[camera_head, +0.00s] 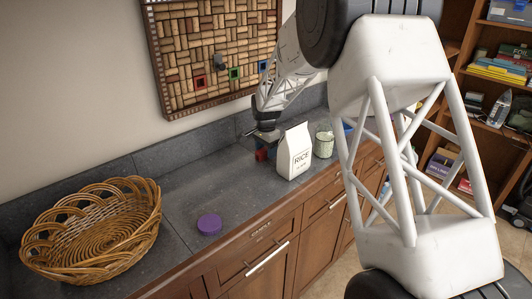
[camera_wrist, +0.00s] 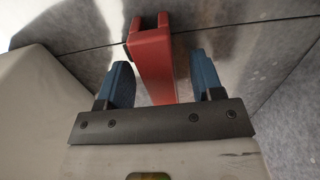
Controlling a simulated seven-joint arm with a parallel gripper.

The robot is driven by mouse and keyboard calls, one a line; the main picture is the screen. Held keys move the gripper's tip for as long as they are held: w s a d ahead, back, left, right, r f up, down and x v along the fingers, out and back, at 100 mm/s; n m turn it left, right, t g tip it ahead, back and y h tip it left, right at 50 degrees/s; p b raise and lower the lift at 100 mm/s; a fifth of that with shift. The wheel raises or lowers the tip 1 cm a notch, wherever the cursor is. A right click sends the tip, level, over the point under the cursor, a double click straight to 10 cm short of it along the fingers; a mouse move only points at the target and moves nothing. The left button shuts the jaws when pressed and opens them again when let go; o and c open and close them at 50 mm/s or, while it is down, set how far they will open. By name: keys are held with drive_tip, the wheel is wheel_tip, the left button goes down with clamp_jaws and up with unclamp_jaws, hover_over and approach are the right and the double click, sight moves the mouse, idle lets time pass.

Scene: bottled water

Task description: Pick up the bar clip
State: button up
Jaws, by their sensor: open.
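The bar clip appears to be the red, bar-shaped piece (camera_wrist: 152,60) with a forked end in the wrist view. In the head view a small red patch (camera_head: 261,155) shows on the grey counter, left of the rice bag. My gripper (camera_wrist: 162,76) is open, with one blue finger on each side of the red piece. Gaps show between the piece and both fingers, and the near end of the piece is hidden behind the dark gripper bar. In the head view my gripper (camera_head: 263,144) is low over the counter and partly hides the clip.
A white rice bag (camera_head: 295,152) stands close to the right of my gripper, with a pale green container (camera_head: 324,143) beyond it. A purple round object (camera_head: 209,224) and a wicker basket (camera_head: 95,230) are on the counter (camera_head: 190,190) to the left. A cork board (camera_head: 215,50) hangs behind.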

sight(266, 148)
drive_tip(key=c, duration=1)
drive_tip(key=shift+r, duration=0.1)
drive_tip(key=shift+r, duration=4.95)
drive_tip(key=shift+d, duration=0.1)
drive_tip(key=s+d+r, duration=0.3)
drive_tip(key=r, duration=0.2)
drive_tip(key=s+d+r, duration=0.3)
drive_tip(key=r, duration=0.1)
drive_tip(key=s+d+r, duration=0.3)
drive_tip(key=d+r, duration=0.1)
drive_tip(key=r, duration=0.1)
drive_tip(key=shift+s+r, duration=0.2)
drive_tip(key=shift+r, duration=0.15)
